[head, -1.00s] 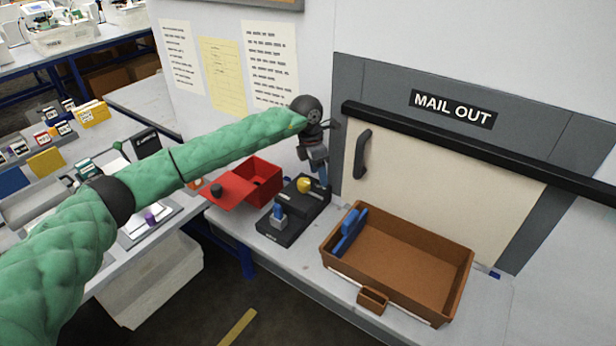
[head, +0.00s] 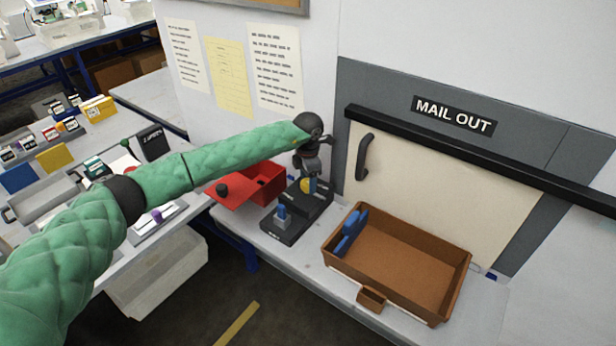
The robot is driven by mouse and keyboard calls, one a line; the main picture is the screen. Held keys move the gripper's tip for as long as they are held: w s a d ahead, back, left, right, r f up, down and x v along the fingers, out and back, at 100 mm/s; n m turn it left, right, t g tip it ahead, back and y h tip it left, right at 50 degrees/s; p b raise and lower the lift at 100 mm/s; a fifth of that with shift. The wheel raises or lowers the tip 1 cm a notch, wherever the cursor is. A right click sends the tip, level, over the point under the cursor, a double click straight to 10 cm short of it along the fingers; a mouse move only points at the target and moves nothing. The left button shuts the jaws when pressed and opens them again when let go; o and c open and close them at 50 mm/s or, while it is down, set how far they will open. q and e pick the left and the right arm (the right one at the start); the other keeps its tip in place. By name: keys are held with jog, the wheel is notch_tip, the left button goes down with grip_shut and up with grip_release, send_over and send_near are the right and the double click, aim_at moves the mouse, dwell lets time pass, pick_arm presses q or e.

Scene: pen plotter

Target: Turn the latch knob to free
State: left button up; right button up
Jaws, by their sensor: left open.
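A blue and grey part (head: 282,214) stands on the front of the same fixture. My right gripper is not in view.
A red box (head: 266,184) with its lid open stands left of the fixture. A brown tray (head: 420,312) with a blue item (head: 350,232) is to the right. A cream door (head: 440,185) with a dark handle (head: 364,157) is behind, under a black rail.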

pick_arm(q)
jog(key=shift+f, duration=0.3)
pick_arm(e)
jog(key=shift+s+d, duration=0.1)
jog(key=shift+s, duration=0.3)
pick_arm(q)
jog(key=c, duration=1)
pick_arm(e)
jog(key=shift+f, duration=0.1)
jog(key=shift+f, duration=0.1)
